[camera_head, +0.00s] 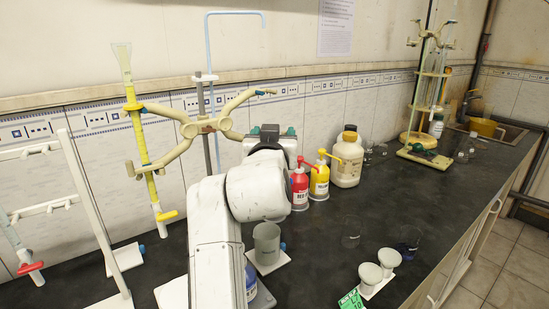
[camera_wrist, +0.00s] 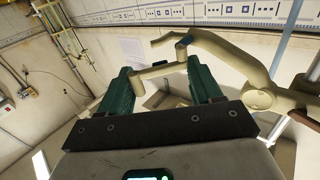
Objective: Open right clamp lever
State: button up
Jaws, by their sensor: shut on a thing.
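The double burette clamp has a cream right arm (camera_head: 240,102) reaching right from the stand rod, with a blue tip at its end. In the wrist view the cream clamp arm (camera_wrist: 222,51) curves in from the right. The right clamp lever (camera_wrist: 162,71), a short cream bar, lies between the two green fingers of my gripper (camera_wrist: 163,84). The fingers stand apart with the bar spanning between them, and my gripper is shut on it. In the head view my gripper (camera_head: 272,132) is just below the right arm's end and hides part of the lever.
A red bottle (camera_head: 300,190), a yellow bottle (camera_head: 319,181) and a large cream jug (camera_head: 347,160) stand right of my arm. A grey cup (camera_head: 266,243) stands below my gripper. The dark bench is clearer farther right.

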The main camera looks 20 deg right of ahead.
jog(key=shift+s+a+r+m+g+h+b, duration=0.1)
jog(key=shift+a+m+g+h+b, duration=0.2)
jog(key=shift+m+g+h+b, duration=0.95)
jog(key=shift+s+a+f+m+g+h+b, duration=0.1)
jog(key=shift+a+m+g+h+b, duration=0.25)
jog(key=shift+m+g+h+b, duration=0.9)
jog(key=shift+s+a+r+m+g+h+b, duration=0.1)
jog(key=shift+a+m+g+h+b, duration=0.2)
jog(key=shift+m+g+h+b, duration=0.9)
jog(key=shift+h+b, duration=0.3)
jog(key=shift+h, duration=0.3)
jog(key=o, duration=0.8)
jog(key=shift+w+a, duration=0.1)
jog(key=shift+o, duration=0.7)
jog(key=v, duration=1)
jog(key=shift+s+a+f+b, duration=0.2)
jog(key=shift+s+f+b, duration=0.05)
jog(key=shift+s+b, duration=0.1)
